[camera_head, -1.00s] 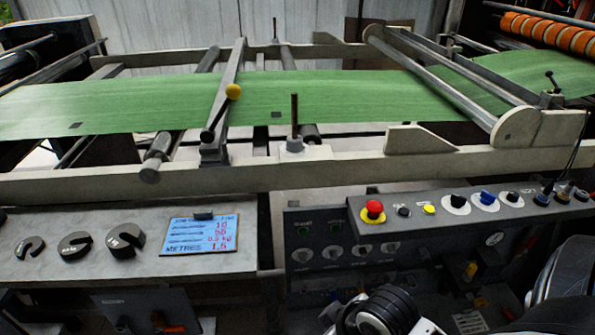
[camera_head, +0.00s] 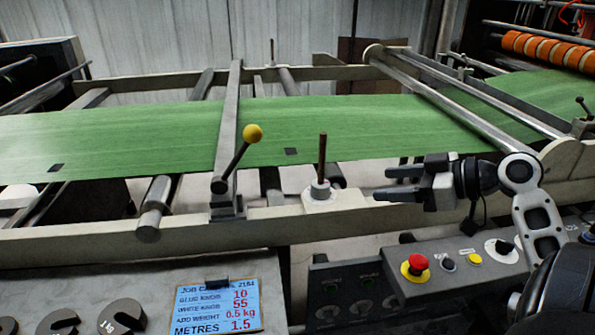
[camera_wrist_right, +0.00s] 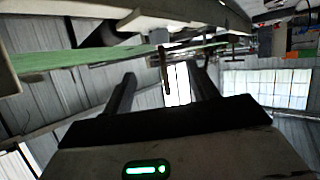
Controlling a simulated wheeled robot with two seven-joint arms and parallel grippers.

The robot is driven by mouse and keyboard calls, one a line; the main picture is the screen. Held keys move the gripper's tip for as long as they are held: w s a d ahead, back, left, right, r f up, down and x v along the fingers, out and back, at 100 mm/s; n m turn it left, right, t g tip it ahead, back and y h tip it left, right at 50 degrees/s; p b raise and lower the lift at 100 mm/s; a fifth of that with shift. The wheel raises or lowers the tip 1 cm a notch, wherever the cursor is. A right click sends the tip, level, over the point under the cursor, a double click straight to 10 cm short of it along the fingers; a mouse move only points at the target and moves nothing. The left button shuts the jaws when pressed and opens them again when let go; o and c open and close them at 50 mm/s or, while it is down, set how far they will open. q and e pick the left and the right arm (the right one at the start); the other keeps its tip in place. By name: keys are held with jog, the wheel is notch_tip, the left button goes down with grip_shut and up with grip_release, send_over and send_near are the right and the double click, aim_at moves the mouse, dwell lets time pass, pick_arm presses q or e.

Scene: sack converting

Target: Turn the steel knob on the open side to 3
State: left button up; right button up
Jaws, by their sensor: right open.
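My right gripper (camera_head: 386,182) is open and empty above the machine's front rail, pointing left. An upright rusty rod (camera_head: 322,160) on a pale round collar (camera_head: 320,188) stands to the left of its fingertips, apart from them. In the right wrist view a thin rod (camera_wrist_right: 164,72) shows between the two open fingers (camera_wrist_right: 163,90). I cannot tell which knob is the steel one. A black knob on a white dial (camera_head: 503,250) sits on the control panel, partly beside my arm. Small pale knobs (camera_head: 328,312) sit on the lower panel. My left gripper is out of view.
A green web (camera_head: 110,135) runs across the rollers. A yellow-balled lever (camera_head: 253,133) stands on a crossbar. The front rail (camera_head: 90,241) lies below. A red stop button (camera_head: 418,262), job card (camera_head: 215,309) and slotted weights (camera_head: 122,317) are in front.

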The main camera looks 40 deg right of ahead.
send_near(326, 185)
jog(key=w, duration=0.1)
pick_arm(q)
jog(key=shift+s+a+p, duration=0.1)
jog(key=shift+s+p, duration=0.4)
jog(key=shift+p, duration=0.2)
pick_arm(e)
jog(key=x, duration=1)
jog(key=shift+a+f, duration=0.15)
jog(key=shift+f, duration=0.1)
jog(key=shift+c, duration=0.4)
jog(key=c, duration=0.9)
